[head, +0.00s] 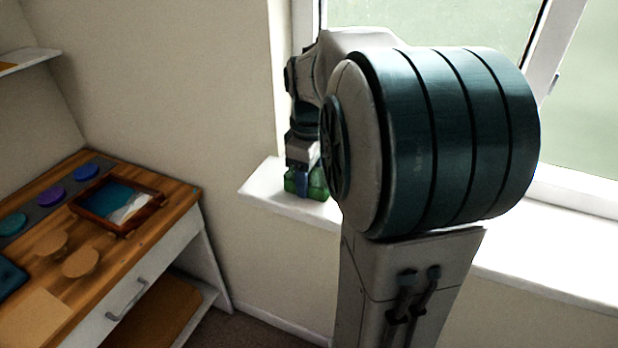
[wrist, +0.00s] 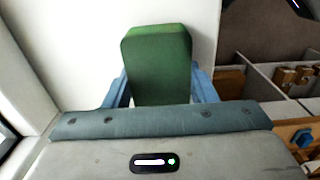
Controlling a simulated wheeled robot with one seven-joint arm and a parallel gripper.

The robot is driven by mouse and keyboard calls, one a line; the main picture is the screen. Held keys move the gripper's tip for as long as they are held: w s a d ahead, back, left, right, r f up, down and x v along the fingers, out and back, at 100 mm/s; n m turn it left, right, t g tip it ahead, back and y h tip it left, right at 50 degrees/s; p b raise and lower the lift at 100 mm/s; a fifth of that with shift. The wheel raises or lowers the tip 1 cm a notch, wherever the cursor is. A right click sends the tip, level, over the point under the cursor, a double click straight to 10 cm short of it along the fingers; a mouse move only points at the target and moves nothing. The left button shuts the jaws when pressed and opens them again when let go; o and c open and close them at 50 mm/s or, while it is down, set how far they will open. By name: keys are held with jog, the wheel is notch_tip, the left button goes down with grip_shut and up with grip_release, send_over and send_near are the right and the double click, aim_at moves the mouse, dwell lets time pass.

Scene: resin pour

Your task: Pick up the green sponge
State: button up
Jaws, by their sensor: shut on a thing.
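The green sponge (wrist: 160,50) stands between the two blue fingers of my gripper (wrist: 162,88) in the wrist view, with a finger against each side. My gripper is shut on it. In the head view the sponge (head: 318,186) shows on both sides of my gripper (head: 303,182), at the left end of the white window sill (head: 262,192). My arm hides part of the sill there. I cannot tell whether the sponge's underside touches the sill.
A wooden-topped desk (head: 150,185) stands at the left, with a framed tray (head: 82,212), coloured discs (head: 52,196) and round wooden pieces (head: 80,263). The window (head: 440,22) is behind my arm. The sill is clear to the right (head: 560,250).

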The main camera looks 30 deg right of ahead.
aim_at(314, 174)
jog(key=r, duration=0.4)
jog(key=shift+s+d+r, duration=0.25)
jog(key=shift+s+d, duration=0.1)
jog(key=s+d+r, duration=0.4)
jog(key=s+d, duration=0.1)
jog(key=s+d+r, duration=0.2)
jog(key=s, duration=0.1)
jog(key=shift+d+r, duration=0.15)
jog(key=shift+r, duration=0.05)
